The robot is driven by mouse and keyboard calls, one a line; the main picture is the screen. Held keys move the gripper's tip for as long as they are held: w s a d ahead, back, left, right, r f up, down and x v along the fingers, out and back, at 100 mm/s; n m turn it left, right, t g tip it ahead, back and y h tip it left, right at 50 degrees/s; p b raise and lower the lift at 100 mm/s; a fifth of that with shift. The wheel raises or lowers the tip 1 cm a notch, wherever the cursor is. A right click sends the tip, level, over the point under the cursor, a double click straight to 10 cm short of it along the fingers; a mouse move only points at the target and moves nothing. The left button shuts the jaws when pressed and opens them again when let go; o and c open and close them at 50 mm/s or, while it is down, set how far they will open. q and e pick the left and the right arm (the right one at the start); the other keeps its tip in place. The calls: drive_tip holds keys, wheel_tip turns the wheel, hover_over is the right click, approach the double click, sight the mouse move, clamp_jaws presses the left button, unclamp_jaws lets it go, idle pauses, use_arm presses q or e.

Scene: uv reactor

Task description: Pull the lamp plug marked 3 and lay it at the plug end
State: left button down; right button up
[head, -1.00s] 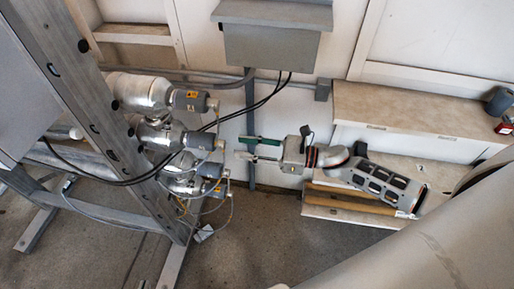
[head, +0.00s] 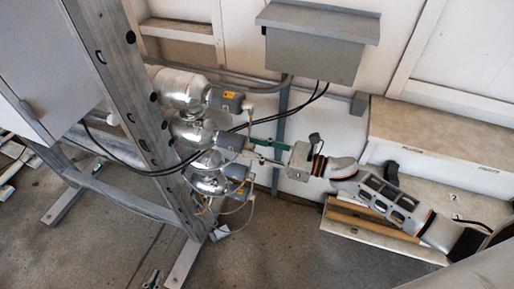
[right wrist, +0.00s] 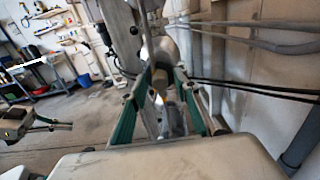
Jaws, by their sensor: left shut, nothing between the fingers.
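Several silver lamp housings are stacked behind the steel post, with grey plugs on their right ends: an upper plug (head: 228,99), and a lower plug (head: 237,172). A middle one is partly hidden by cables and my fingers. I cannot read any number on them. My right gripper (head: 251,148) has its green fingers apart, pointing left at the middle-to-lower plugs, close to them. In the right wrist view its fingers (right wrist: 163,78) are spread, with a greyish cylindrical end ahead between them; contact is unclear. My left gripper (head: 151,279) is shut and empty at the bottom edge.
Black cables hang from a grey wall box (head: 315,45) across the lamp ends. The steel post (head: 150,110) stands left of the lamps. A white cabinet (head: 440,135) with a beige top and lower shelf is at right. Open floor (head: 290,250) lies in front.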

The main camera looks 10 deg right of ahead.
sight(254, 148)
clamp_jaws()
use_arm(q)
drive_tip(key=shift+s+f, duration=0.1)
drive_tip(key=shift+f, duration=0.1)
drive_tip(key=shift+f, duration=0.15)
use_arm(e)
drive_tip(key=shift+d, duration=0.1)
drive_tip(key=shift+s+d, duration=0.1)
drive_tip(key=shift+v, duration=1.35)
use_arm(q)
drive_tip(key=shift+s+f+b, duration=0.4)
drive_tip(key=shift+f+b, duration=0.05)
drive_tip(key=shift+f, duration=0.2)
use_arm(e)
drive_tip(key=shift+v, duration=1)
